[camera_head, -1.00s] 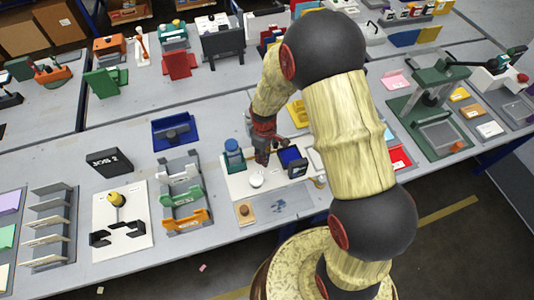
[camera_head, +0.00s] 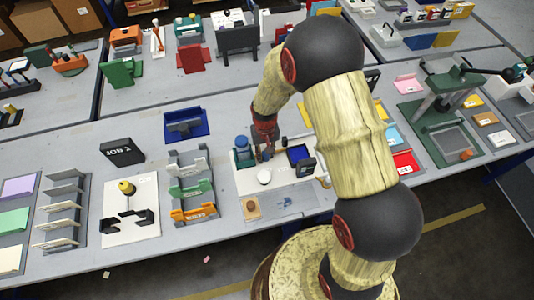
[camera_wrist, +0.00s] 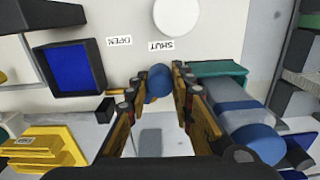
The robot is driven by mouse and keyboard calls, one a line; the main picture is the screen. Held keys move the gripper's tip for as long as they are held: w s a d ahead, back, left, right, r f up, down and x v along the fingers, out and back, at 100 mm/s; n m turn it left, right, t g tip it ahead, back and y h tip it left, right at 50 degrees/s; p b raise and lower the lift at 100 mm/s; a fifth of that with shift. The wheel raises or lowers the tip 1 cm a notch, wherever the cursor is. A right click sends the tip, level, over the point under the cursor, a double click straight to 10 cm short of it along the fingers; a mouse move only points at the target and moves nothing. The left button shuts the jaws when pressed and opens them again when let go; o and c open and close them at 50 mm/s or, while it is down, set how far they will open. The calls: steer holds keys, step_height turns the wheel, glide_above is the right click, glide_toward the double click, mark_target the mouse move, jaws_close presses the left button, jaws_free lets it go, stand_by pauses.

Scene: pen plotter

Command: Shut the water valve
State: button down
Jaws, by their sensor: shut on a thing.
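A blue valve knob (camera_wrist: 158,77) stands between my fingertips in the wrist view. My gripper (camera_wrist: 156,92) is shut on it; the fingers cover its sides. Behind it, on a white panel (camera_wrist: 215,45), are an OPEN label (camera_wrist: 118,41) to the left and a SHUT label (camera_wrist: 160,45). The knob lines up with the SHUT label in this view. In the head view my gripper (camera_head: 265,150) is low over the white board (camera_head: 245,185), just right of a blue-topped cylinder in a teal holder (camera_head: 243,153). The knob is hidden there.
The blue-topped cylinder (camera_wrist: 235,115) is close to the right finger. An orange and green rack (camera_head: 193,190) stands left of the board.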

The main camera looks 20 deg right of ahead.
steer(key=shift+w+a+m, duration=0.1)
steer(key=shift+w+m, duration=0.05)
steer(key=shift+m, duration=0.15)
steer(key=c, duration=1.6)
jaws_free()
steer(key=shift+o, duration=0.3)
